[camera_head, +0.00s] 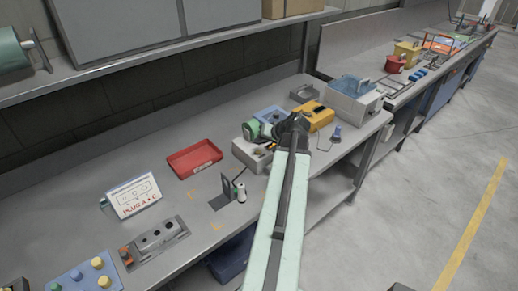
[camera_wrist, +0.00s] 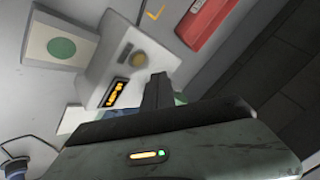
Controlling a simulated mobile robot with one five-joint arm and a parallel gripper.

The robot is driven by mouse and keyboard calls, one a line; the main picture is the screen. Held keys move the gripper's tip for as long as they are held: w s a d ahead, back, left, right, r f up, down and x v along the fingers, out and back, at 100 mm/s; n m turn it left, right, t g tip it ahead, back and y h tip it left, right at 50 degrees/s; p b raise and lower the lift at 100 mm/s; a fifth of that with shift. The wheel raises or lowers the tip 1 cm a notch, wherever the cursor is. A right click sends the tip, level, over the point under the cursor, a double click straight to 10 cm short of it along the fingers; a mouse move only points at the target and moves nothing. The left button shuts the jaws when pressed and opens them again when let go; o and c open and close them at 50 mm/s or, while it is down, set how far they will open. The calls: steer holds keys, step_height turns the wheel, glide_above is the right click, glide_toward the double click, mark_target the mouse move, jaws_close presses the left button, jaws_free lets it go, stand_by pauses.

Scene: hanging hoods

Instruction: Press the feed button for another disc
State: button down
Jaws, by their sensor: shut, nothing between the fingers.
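A pale box (camera_wrist: 112,72) with a round dull-yellow button (camera_wrist: 138,60) and a small dark display with orange characters (camera_wrist: 115,92) is in the wrist view. The box (camera_head: 246,157) also stands on the bench in the head view, partly behind my arm. My gripper (camera_wrist: 158,77) is shut and empty, its dark fingertips close beside the button; I cannot tell whether they touch the box. In the head view my gripper (camera_head: 270,146) is over the box. A green round patch (camera_wrist: 62,48) on a white square is left of the box; I cannot tell if it is a disc.
A red tray (camera_head: 194,160) lies left of the box, also in the wrist view (camera_wrist: 205,30). A dark bracket with a white cylinder (camera_head: 241,192) stands in front of it. A yellow device (camera_head: 315,117) and a grey bin (camera_head: 355,98) are to the right. A shelf hangs above.

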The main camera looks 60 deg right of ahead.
step_height(320, 180, up, 3)
steer(key=shift+p, duration=1.1)
steer(key=shift+f, duration=0.1)
